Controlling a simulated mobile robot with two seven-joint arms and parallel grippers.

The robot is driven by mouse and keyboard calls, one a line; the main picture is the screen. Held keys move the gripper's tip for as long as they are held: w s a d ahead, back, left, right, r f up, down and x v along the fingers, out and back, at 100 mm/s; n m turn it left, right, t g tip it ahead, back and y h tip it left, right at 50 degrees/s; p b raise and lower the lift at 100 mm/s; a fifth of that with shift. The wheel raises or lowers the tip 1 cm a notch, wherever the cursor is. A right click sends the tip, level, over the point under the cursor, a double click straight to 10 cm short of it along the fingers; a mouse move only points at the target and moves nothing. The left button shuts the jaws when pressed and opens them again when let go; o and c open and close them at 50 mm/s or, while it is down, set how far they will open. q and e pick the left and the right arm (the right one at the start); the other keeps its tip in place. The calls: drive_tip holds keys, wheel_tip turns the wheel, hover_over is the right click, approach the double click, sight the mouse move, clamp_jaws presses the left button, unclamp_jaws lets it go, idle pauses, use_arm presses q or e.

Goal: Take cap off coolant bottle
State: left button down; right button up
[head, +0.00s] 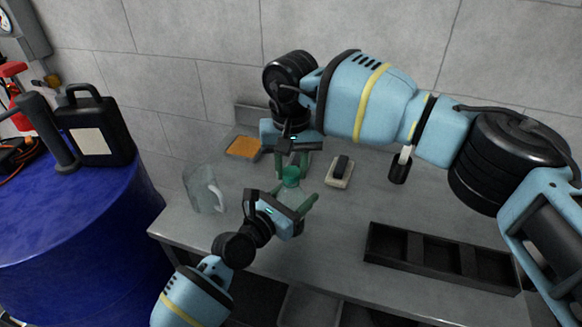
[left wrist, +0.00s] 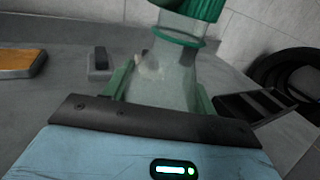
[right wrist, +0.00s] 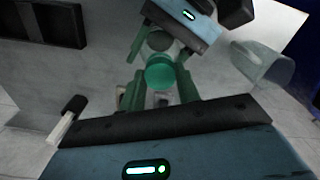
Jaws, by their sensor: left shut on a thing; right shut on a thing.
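The coolant bottle is translucent with a sloping body (left wrist: 165,75) and a green ring around its neck. My left gripper (head: 292,192) is shut on the bottle body, one green finger on each side. The green cap (right wrist: 160,72) sits between the fingers of my right gripper (right wrist: 158,88), which is shut on it from above.
A clear jug (head: 203,190) stands left of the bottle. An orange sponge-like pad (head: 243,147) and a pale block with a dark top (head: 340,171) lie behind. The front middle bench is clear.

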sight(291, 172)
drive_tip(key=shift+r, duration=0.7)
drive_tip(key=shift+r, duration=0.2)
drive_tip(key=shift+r, duration=1.95)
use_arm(q)
drive_tip(key=shift+c, duration=2)
unclamp_jaws()
drive_tip(key=shift+s+a, duration=0.35)
use_arm(e)
drive_tip(key=shift+r, duration=0.15)
use_arm(q)
drive_tip(key=v, duration=1.1)
use_arm(e)
drive_tip(key=shift+r, duration=0.45)
